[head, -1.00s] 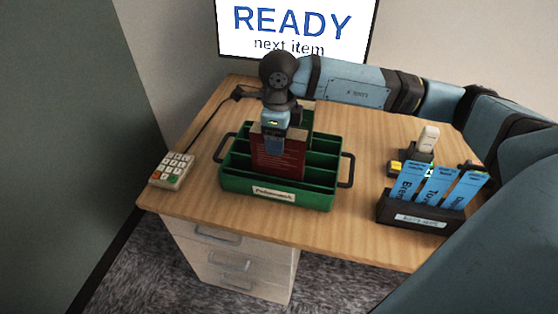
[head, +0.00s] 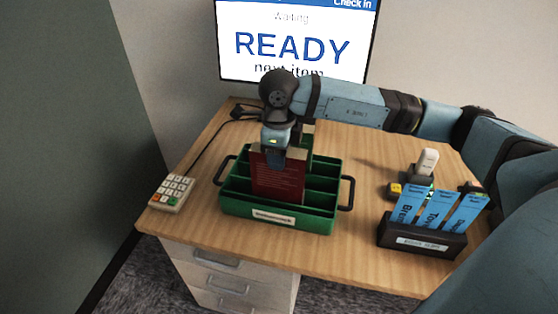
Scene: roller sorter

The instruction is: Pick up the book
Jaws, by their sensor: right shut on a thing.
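A red book (head: 277,182) stands upright in the green divided crate (head: 318,221) on the desk. My right gripper (head: 275,157) comes down from above and is shut on the top of the book. The book's lower edge is hidden behind the crate's front wall, so I cannot tell whether it touches the crate floor. My left gripper does not show in the head view.
A keypad (head: 172,192) with a cable lies left of the crate. A dark holder (head: 422,241) with blue cards and a white handheld device (head: 427,162) on a stand are at the right. A READY screen (head: 290,45) stands behind the desk (head: 225,238).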

